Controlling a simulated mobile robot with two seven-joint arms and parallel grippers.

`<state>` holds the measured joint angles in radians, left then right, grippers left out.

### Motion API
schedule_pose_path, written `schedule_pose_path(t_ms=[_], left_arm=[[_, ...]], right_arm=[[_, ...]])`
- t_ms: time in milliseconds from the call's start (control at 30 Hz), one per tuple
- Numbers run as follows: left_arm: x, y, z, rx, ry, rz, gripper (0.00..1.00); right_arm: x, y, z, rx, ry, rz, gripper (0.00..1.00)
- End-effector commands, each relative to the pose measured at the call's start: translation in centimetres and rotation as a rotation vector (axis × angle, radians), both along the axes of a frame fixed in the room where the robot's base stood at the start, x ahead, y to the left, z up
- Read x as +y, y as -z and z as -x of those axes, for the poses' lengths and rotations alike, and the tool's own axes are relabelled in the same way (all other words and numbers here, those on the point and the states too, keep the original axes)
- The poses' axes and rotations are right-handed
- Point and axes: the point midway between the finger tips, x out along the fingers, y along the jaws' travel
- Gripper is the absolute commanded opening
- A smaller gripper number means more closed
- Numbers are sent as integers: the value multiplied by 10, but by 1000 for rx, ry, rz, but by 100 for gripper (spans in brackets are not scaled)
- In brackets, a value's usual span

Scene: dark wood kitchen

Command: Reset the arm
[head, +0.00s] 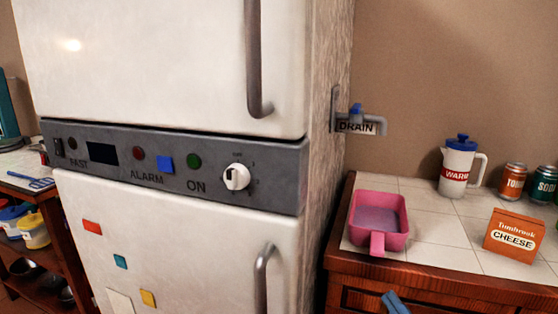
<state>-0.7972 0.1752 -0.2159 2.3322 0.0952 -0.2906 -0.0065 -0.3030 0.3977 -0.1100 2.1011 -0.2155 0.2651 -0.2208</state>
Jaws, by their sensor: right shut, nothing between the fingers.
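The tip of my right gripper (394,302) shows at the bottom edge of the head view, in front of the wooden counter (440,283). Only its blue fingers are in the picture; they are together, with nothing held between them. The rest of the right arm is out of frame. The gripper appears below the pink scoop-like tray (377,243) in the picture and apart from it. My left gripper and arm are not in view.
A white fridge (180,225) with a grey control panel fills the left and middle. A drain pipe (375,124) sticks out beside it. The tiled counter top holds a white jug (457,167), a cheese box (513,236) and cans (513,181). Shelves (38,277) stand far left.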

Motion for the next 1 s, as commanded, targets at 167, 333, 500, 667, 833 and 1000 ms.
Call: schedule_pose_path(t_ms=[167, 333, 500, 667, 833, 1000], left_arm=[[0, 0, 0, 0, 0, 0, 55], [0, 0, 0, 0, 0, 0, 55], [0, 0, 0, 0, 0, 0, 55], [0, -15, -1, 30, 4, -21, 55], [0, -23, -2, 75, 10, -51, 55], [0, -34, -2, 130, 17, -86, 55]], right_arm=[[17, 69, 44, 415, 31, -288, 0], [33, 111, 84, 700, 60, -479, 0], [50, 141, 127, 948, 88, -646, 0], [52, 130, 129, 1006, 109, -644, 0], [52, 121, 128, 1045, 133, -612, 0], [51, 110, 127, 1093, 162, -572, 0]])
